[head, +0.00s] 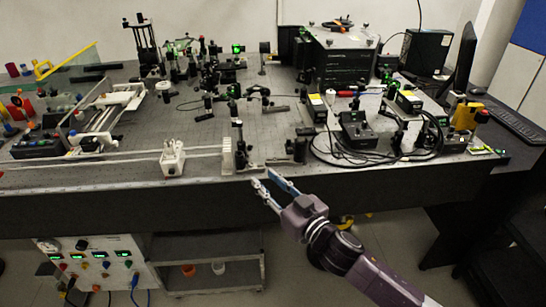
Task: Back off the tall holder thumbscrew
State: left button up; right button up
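The optical bench (120,192) fills the middle of the head view. A dark upright holder (238,145) stands near its front edge, just behind and left of my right gripper (263,177). Another tall black holder with several posts (146,45) stands at the back left. I cannot tell which is the tall holder of the task, and no thumbscrew is clear at this size. My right gripper reaches in from the lower right with its two fingers apart and nothing seen between them, at the bench's front edge. My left gripper is out of view.
A black control box (357,130) and looped black cables are on the right. A large black instrument (342,58) stands behind. Below is a grey cart (210,244).

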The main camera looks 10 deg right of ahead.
aim_at(246, 163)
jog(key=x, duration=0.6)
jog(key=shift+w+a+r+p, duration=0.1)
jog(key=shift+a+r+p, duration=0.2)
jog(key=shift+a+r, duration=0.15)
jog(key=shift+w+a+f, duration=0.1)
jog(key=shift+w+a, duration=0.25)
jog(key=shift+w, duration=0.2)
grip_shut()
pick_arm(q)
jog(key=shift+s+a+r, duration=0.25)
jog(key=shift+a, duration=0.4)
